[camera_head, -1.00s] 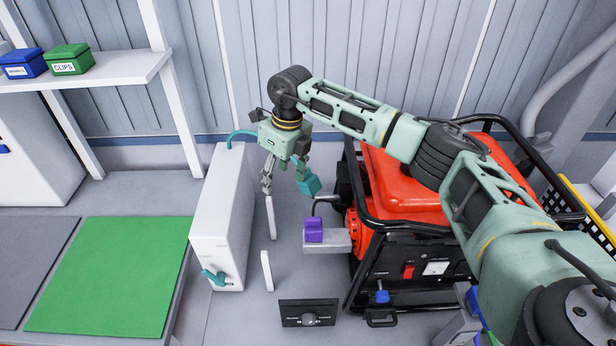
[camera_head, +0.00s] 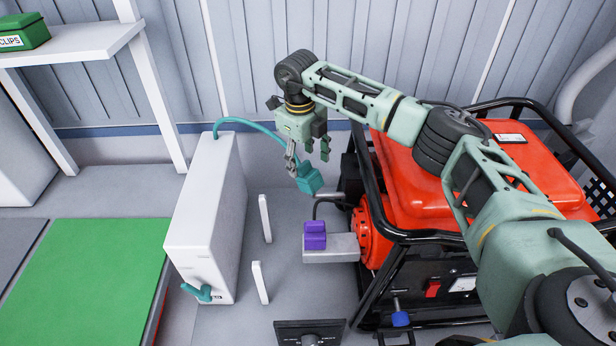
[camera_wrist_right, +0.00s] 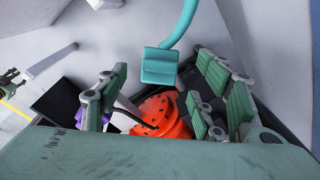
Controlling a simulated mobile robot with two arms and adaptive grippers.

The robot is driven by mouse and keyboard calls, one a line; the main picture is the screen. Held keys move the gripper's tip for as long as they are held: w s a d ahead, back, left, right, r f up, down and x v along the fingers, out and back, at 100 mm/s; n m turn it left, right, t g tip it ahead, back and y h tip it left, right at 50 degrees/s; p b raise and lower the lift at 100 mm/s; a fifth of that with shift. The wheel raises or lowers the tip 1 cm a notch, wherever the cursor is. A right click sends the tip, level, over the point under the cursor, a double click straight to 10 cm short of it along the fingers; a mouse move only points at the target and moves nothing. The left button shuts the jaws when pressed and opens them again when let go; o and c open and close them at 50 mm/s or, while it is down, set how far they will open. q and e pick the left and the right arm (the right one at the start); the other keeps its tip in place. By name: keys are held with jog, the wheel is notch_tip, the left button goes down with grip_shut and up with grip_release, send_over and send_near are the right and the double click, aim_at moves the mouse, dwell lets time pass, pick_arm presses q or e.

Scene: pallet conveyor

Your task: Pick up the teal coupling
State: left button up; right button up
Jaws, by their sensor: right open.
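The teal coupling (camera_head: 309,178) is a small block at the end of a teal hose (camera_head: 258,126) that arches from the top of a white cabinet (camera_head: 210,215). In the right wrist view the coupling (camera_wrist_right: 160,70) hangs between my spread fingers. My right gripper (camera_head: 308,156) is open and empty, with its fingers pointing down at the coupling; no contact shows. The right gripper's pads also show in the wrist view (camera_wrist_right: 162,82). A small gripper-like part, perhaps my left gripper (camera_wrist_right: 12,78), shows at that view's left edge; its jaws are unclear.
A purple block (camera_head: 315,236) sits on a grey ledge (camera_head: 338,250) beside the red generator (camera_head: 410,180) with its black frame. Two white upright posts (camera_head: 265,218) stand between cabinet and ledge. A green mat (camera_head: 90,290) lies at lower left.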

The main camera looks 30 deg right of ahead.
aim_at(306, 168)
jog(key=shift+s+f+p, duration=0.25)
jog(key=shift+f+p, duration=0.35)
jog(key=shift+f, duration=0.05)
jog(key=f, duration=0.1)
jog(key=f+p, duration=0.1)
jog(key=f, duration=0.1)
jog(key=shift+w+d+f, duration=0.2)
jog(key=shift+d+f, duration=0.05)
jog(key=shift+f, duration=0.5)
jog(key=shift+r, duration=0.1)
jog(key=shift+c, duration=1.4)
jog(key=c, duration=1.2)
